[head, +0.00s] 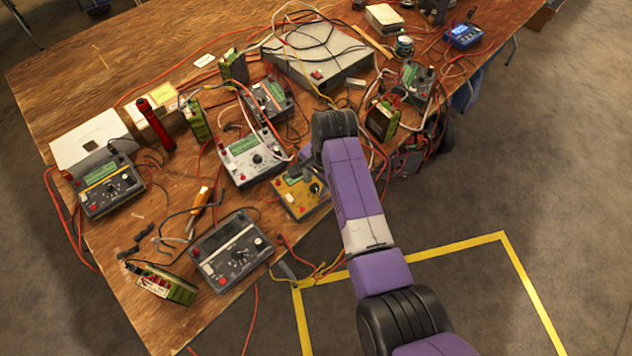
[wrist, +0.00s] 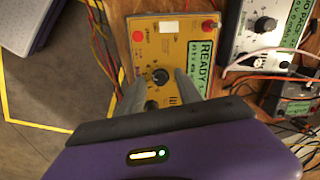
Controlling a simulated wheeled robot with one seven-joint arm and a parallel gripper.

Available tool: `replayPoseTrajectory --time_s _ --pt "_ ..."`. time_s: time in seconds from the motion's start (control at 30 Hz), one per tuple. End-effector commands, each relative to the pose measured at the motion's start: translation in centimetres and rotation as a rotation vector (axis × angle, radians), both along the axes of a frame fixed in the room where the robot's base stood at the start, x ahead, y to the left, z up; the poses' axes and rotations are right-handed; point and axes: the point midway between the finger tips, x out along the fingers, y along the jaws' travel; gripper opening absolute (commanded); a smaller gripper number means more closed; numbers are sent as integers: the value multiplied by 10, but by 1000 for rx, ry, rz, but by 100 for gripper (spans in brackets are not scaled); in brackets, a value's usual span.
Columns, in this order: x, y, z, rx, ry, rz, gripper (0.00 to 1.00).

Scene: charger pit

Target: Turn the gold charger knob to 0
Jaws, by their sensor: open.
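The gold charger (head: 292,205) lies on the wooden bench near its front edge, partly hidden by my arm in the head view. In the wrist view the gold charger (wrist: 143,56) shows a green screen reading READY, a red button and a black knob (wrist: 160,76) with a pale pointer mark. The numbers round the knob are too small to read. My gripper (wrist: 158,86) is open, with one finger on each side of the knob. I cannot tell whether the fingers touch the knob. In the head view my gripper (head: 303,168) is over the charger, mostly hidden by my wrist.
A white charger (head: 250,158) stands just behind the gold one. A dark grey charger (head: 232,250) is to its front left. Loose cables and several green battery packs crowd the bench. A yellow floor line (head: 430,252) borders the floor in front.

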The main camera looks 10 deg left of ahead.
Motion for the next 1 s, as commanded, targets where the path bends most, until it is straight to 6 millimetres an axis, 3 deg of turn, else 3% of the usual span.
replayPoseTrajectory --time_s 0.33,0.53,0.57,1.0 --pt "1 1 -4 0 -2 1 41" --pt "1 1 -4 0 -2 1 2" --pt "1 1 -4 0 -2 1 0" --pt "1 0 -3 -7 -9 57 0"
